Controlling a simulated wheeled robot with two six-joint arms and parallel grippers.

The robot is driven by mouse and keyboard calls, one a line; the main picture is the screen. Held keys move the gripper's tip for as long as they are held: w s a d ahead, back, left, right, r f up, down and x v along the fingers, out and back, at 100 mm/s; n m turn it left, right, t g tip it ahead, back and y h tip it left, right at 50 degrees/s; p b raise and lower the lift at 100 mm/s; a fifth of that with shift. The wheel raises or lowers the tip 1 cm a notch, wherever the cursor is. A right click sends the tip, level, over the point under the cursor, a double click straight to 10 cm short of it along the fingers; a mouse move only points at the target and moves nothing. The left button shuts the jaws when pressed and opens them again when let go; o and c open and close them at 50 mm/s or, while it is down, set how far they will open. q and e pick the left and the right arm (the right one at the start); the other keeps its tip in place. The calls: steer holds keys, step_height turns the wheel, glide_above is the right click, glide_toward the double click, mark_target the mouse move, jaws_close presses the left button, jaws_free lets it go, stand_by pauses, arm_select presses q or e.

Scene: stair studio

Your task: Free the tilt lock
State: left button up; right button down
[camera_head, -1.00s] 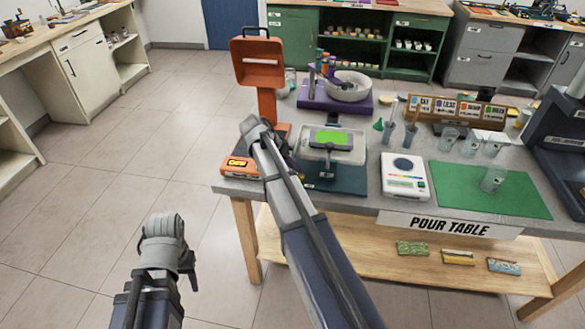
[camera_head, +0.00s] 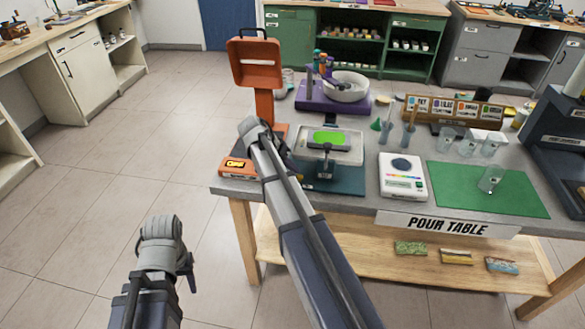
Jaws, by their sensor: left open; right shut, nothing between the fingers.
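A grey tray (camera_head: 346,157) with a bright green slab (camera_head: 331,136) stands on a dark teal base (camera_head: 345,181) on the pour table. A dark upright piece (camera_head: 325,166) shows at the tray's front; I cannot make out which part is the tilt lock. My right arm crosses in front of the table. My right gripper (camera_head: 283,147) is shut and empty, mostly hidden behind that arm, by the tray's left side; contact cannot be told. My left gripper (camera_head: 189,272) is open, largely hidden behind my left arm, over the floor left of the table.
An orange stand (camera_head: 263,103) and an orange box (camera_head: 238,168) are at the table's left end. A purple stand with a bowl (camera_head: 350,88) is behind the tray. A white scale (camera_head: 402,178), a green mat (camera_head: 470,190) and several cups are to the right. Floor left of the table is clear.

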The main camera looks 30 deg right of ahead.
steer(key=shift+s+a, duration=0.1)
stand_by(0.8)
steer(key=shift+s+a, duration=0.4)
steer(key=shift+a, duration=0.15)
steer(key=shift+w, duration=0.1)
